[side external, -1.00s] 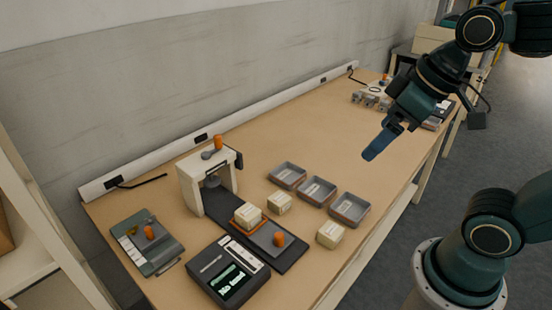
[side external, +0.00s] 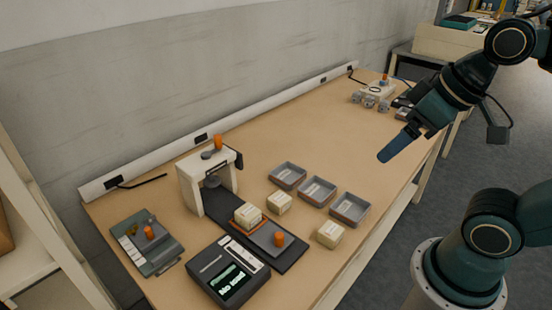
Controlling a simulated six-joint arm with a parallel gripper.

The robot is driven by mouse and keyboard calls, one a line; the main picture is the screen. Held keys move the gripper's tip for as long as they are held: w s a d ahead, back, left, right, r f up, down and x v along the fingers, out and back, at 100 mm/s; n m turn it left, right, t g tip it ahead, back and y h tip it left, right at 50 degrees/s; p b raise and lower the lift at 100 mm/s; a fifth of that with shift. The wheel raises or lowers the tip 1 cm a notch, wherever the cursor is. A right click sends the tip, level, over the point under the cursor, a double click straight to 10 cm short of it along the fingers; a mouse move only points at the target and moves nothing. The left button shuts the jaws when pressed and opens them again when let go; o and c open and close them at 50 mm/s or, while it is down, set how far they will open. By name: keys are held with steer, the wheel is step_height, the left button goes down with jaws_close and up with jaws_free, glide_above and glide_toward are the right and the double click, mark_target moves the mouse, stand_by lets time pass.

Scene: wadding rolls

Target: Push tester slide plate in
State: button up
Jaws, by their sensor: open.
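The tester (side external: 190,185) is a white arch-shaped frame with an orange knob on top. Its dark base runs out toward the front right. The slide plate (side external: 264,237) is grey with an orange knob (side external: 280,240) and lies on that base, outside the arch. A cream wadding block (side external: 248,214) sits at the plate's inner end, in an orange-edged holder. My gripper (side external: 385,157) is in the air at the right, well away from the tester. It is open, though its fingers overlap from this side. Nothing shows between them.
Three grey trays (side external: 318,190) stand in a row right of the tester. Loose cream blocks (side external: 330,234) lie near them. The table's middle back is clear.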

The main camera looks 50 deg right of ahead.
steer(key=shift+w+a, duration=0.1)
steer(key=shift+w, duration=0.05)
steer(key=c, duration=0.7)
steer(key=shift+w+a+f+n+g, duration=0.15)
steer(key=shift+w+n, duration=0.15)
steer(key=shift+n, duration=0.25)
steer(key=shift+w+a+r+n+g, duration=0.15)
steer(key=shift+w+n, duration=0.1)
steer(key=shift+n, duration=0.3)
steer(key=c, duration=0.7)
steer(key=w+a+n, duration=0.1)
steer(key=n, duration=0.1)
steer(key=w+f+n+g, duration=0.1)
steer(key=w+n, duration=0.1)
steer(key=n, duration=0.1)
steer(key=w+a+f+n+g+y, duration=0.1)
steer(key=w+n, duration=0.1)
steer(key=shift+a+f+n, duration=0.2)
steer(key=shift+a+n, duration=0.1)
jaws_close()
steer(key=w+a+f+n+g, duration=0.3)
steer(key=f+n, duration=0.4)
steer(key=n, duration=0.3)
steer(key=w+a+f+n+g, duration=0.3)
steer(key=w+a+f+n, duration=0.2)
steer(key=f+n, duration=0.3)
steer(key=w+n, duration=0.1)
steer(key=n, duration=0.1)
steer(key=shift+a+f+n+y, duration=0.3)
steer(key=shift+a+n+y, duration=0.1)
